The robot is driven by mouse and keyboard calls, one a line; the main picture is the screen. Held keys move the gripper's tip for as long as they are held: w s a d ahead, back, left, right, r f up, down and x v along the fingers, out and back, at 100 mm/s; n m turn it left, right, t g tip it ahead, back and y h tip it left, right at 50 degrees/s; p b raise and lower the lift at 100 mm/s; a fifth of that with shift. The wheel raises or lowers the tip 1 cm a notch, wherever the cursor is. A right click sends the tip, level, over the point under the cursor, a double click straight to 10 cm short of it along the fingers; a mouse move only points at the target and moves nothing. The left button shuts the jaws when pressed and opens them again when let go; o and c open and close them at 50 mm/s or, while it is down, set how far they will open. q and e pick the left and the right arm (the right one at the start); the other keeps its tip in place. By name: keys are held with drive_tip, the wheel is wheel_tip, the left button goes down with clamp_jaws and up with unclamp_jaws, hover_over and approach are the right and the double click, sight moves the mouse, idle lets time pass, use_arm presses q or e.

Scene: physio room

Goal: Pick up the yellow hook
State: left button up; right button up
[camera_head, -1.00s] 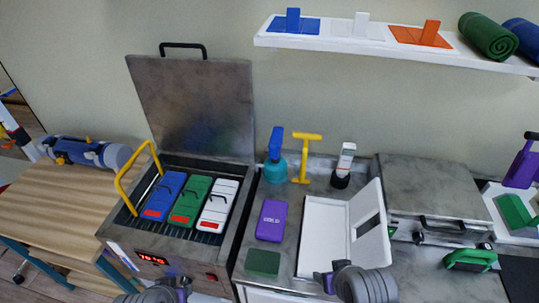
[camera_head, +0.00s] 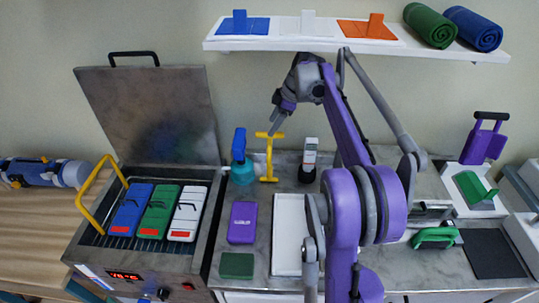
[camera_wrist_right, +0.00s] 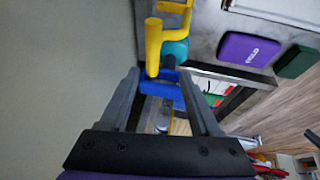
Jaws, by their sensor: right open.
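The yellow hook (camera_head: 269,165), a T-shaped piece with a crossbar on top, stands upright on the grey counter near the back wall. It also shows in the right wrist view (camera_wrist_right: 153,45), at the top, beyond the fingertips. My right gripper (camera_head: 275,125) is just above the hook's crossbar in the head view. In the right wrist view my right gripper (camera_wrist_right: 162,80) has its fingers apart with nothing held between them. My left gripper is out of view.
A teal bottle with a blue top (camera_head: 240,160) stands close left of the hook, and a white-and-black bottle (camera_head: 309,160) stands right. The open heater (camera_head: 205,210) with colored packs is further left. A shelf (camera_head: 330,43) hangs above my right gripper.

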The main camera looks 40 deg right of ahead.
sight(269, 156)
drive_tip(key=x, duration=0.3)
drive_tip(key=d+x, duration=0.1)
drive_tip(key=x, duration=0.1)
drive_tip(key=shift+w+a, duration=0.1)
drive_tip(key=shift+w, duration=0.1)
drive_tip(key=x, duration=0.5)
drive_tip(key=shift+w+d+f, duration=0.2)
drive_tip(key=shift+d+f, duration=0.15)
clamp_jaws()
